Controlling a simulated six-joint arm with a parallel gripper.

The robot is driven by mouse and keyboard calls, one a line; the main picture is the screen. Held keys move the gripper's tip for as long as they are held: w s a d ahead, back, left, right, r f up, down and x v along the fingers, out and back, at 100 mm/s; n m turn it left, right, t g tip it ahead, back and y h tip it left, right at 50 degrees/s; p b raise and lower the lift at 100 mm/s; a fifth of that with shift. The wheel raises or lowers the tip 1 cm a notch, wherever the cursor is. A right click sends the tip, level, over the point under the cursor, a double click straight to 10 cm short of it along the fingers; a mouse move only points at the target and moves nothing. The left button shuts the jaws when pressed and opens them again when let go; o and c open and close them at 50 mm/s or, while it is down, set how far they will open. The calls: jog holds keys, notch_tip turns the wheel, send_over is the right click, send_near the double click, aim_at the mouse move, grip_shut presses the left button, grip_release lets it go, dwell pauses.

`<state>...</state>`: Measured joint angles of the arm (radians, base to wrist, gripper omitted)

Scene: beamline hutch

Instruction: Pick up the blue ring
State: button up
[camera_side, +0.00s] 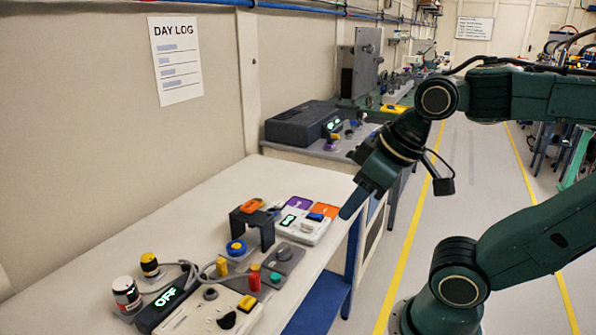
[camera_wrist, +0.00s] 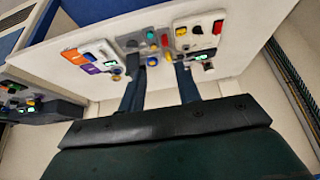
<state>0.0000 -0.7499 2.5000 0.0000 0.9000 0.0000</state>
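In the wrist view small blue and yellow parts show near the fingertips, but I cannot tell surely which is the ring. My gripper (camera_side: 353,205) is in the air by the bench's right edge, well apart from the ring. In the wrist view my gripper (camera_wrist: 157,70) has its two fingers spread with nothing held between them.
The black stand (camera_side: 252,225) bears an orange ring (camera_side: 251,206). A panel with purple and orange patches (camera_side: 303,222) lies to its right. Yellow and red pegs (camera_side: 254,277), a grey block (camera_side: 284,262) and a box reading OFF (camera_side: 167,298) crowd the front. The bench's back left is clear.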

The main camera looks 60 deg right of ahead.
jog(key=o, duration=0.5)
jog(key=shift+o, duration=0.2)
jog(key=shift+w+r, duration=0.1)
jog(key=w+d+r+m+g, duration=0.15)
jog(key=w+d+m, duration=0.3)
jog(key=w, duration=0.55)
jog(key=w+d+r+m+g, duration=0.1)
jog(key=w+d+r+m, duration=0.3)
jog(key=w, duration=0.6)
jog(key=w+d+f+m+g, duration=0.1)
jog(key=w+d+f+m, duration=0.2)
jog(key=w+d+f, duration=0.3)
jog(key=w+d+f+m+g, duration=0.2)
jog(key=w+d+f, duration=0.5)
jog(key=d+f, duration=0.4)
jog(key=shift+w+d+f+m, duration=0.15)
jog(key=shift+d+f+m, duration=0.1)
jog(key=shift+m, duration=0.5)
